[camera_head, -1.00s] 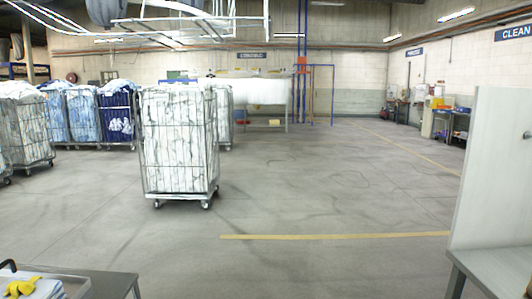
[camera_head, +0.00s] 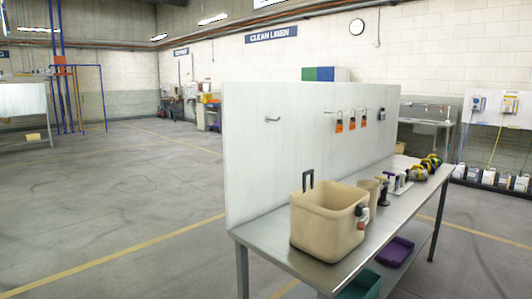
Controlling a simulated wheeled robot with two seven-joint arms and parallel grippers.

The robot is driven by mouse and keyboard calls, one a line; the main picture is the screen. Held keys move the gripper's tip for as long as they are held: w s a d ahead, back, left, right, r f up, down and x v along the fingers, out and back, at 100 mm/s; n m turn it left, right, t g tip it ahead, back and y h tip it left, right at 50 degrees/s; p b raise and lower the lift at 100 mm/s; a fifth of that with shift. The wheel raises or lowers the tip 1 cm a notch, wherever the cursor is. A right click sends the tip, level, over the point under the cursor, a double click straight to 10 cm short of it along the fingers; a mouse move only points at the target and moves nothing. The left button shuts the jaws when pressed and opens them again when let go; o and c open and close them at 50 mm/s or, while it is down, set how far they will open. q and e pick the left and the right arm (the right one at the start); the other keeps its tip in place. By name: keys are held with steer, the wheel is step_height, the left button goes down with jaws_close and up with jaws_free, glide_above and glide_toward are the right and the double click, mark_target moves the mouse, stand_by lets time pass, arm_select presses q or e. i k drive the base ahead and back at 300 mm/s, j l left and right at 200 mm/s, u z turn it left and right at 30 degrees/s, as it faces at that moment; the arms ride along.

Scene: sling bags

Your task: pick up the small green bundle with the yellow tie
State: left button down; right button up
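I cannot make out a small green bundle with a yellow tie for certain. Several small dark, green and yellowish items (camera_head: 428,165) sit at the far end of the metal table (camera_head: 275,236) on the right, too small to tell apart. A tan open-topped bin (camera_head: 325,227) stands on the table's near end. It has a dark upright handle at its back left and a grey and orange piece on its right side. What is inside the bin is hidden by its wall. Neither of my grippers is in view.
A white upright panel (camera_head: 270,165) runs along the table's back edge, with orange tags (camera_head: 339,126) hanging on it. A tan cup (camera_head: 376,188) stands behind the bin. A purple tray (camera_head: 395,252) and a teal tray (camera_head: 360,284) are below.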

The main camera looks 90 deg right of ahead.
mark_target(436, 161)
steer(key=z, duration=3.95)
steer(key=i+l+z, duration=0.15)
steer(key=i+z, duration=0.25)
steer(key=i, duration=0.5)
steer(key=i+z, duration=0.1)
steer(key=i, duration=2.7)
steer(key=i+u, duration=0.2)
steer(key=i, duration=0.5)
steer(key=i+l+u, duration=0.25)
steer(key=i, duration=0.4)
